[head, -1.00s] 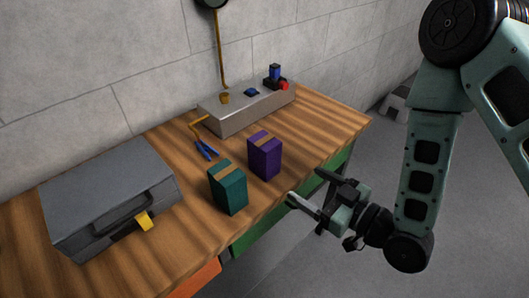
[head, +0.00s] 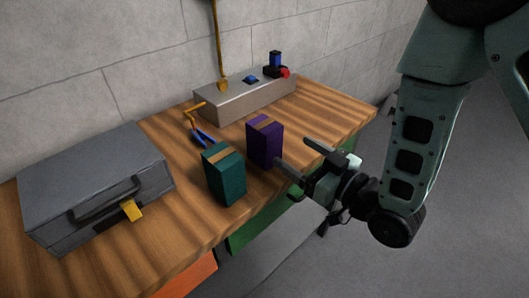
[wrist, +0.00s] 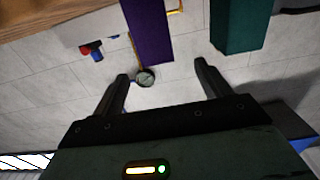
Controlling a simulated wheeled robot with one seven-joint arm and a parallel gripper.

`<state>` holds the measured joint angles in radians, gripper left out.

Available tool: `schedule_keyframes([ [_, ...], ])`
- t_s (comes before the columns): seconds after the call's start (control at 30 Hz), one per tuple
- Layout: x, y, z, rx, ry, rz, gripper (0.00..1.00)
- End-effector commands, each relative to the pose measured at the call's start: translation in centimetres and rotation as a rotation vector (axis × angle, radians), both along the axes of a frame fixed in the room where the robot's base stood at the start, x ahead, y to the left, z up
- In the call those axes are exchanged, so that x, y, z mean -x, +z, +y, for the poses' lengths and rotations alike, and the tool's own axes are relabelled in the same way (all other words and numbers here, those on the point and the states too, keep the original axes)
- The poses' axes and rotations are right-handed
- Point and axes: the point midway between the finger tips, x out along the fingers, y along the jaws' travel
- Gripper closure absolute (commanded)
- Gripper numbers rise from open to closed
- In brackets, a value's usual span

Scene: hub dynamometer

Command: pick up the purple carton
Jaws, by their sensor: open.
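The purple carton (head: 265,143) stands upright on the wooden workbench (head: 165,247), with a tan band over its top. It also shows in the wrist view (wrist: 147,30), at the top between the two fingers and beyond their tips. My gripper (head: 294,157) is open and empty, just to the right of the purple carton at the bench's front edge. In the wrist view my open fingers (wrist: 162,68) point toward the carton. In the head view one fingertip is close to the carton's lower right side; I cannot tell if they touch.
A teal carton (head: 225,177) stands just left of the purple one, and also shows in the wrist view (wrist: 240,25). Blue-handled pliers (head: 203,137) lie behind. A grey metal box (head: 232,101) stands at the back, a grey toolcase (head: 95,185) at left. Bare bench lies right of the carton.

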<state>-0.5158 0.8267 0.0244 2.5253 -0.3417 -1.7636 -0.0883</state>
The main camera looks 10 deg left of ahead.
Motion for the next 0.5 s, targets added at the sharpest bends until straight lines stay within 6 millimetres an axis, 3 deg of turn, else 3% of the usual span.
schedule_keyframes([
  [0.47, -0.8, -0.5, 1.0, -0.004, -0.003, -0.003, 0.24],
  [0.5, -1.5, 0.2, 1.9, -0.002, -0.002, -0.001, 0.24],
])
